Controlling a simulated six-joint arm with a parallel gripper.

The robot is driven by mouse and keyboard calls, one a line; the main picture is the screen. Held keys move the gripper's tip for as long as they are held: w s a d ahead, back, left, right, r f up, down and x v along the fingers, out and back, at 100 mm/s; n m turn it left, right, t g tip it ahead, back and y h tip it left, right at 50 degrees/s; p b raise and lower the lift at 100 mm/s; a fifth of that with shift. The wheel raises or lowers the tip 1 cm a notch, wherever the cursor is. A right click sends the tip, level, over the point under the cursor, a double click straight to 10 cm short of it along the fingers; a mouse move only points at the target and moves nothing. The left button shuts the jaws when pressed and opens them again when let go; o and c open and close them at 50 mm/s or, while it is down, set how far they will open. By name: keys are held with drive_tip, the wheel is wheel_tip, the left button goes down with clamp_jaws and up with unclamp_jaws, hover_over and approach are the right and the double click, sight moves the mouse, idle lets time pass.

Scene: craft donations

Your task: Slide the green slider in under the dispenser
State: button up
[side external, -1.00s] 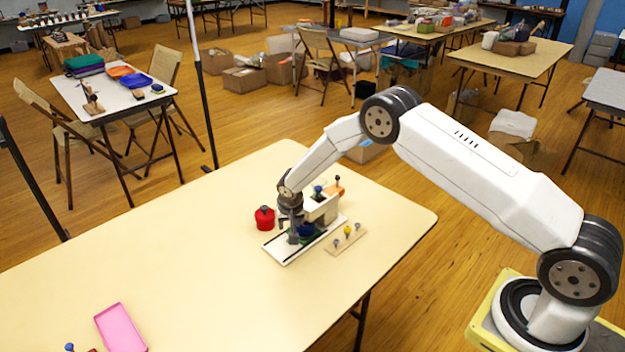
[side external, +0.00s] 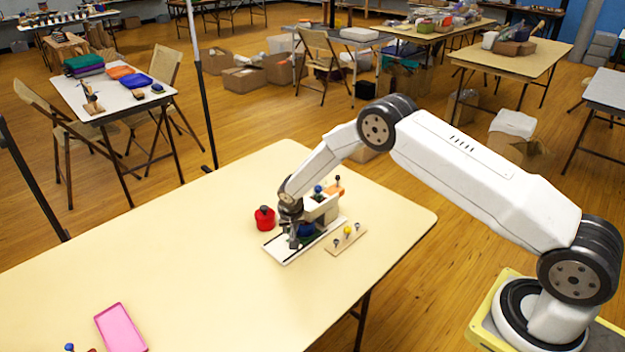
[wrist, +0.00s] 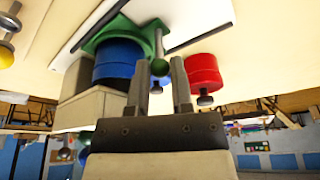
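The green slider (wrist: 105,30) lies on a white track board (side external: 284,257) with dark rails. A blue round piece (wrist: 118,60) sits at the slider, beside the cream dispenser (side external: 322,207); the dispenser's block also shows in the wrist view (wrist: 88,108). In the side view my gripper (side external: 294,243) is low over the board and hides most of the slider. In the wrist view the fingertips (wrist: 160,72) stand apart on either side of the knob, with small gaps showing.
A red pot (side external: 265,219) with a dark knob stands close beside the board. A wooden strip (side external: 346,240) with several pegs lies on the other side. A pink tray (side external: 121,328) is at the table's near left. The table's middle is clear.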

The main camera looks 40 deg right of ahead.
sight(297, 236)
clamp_jaws()
drive_tip(key=shift+d, duration=1.3)
drive_tip(key=o, duration=0.7)
unclamp_jaws()
drive_tip(key=shift+r, duration=0.15)
drive_tip(key=shift+r, duration=3.7)
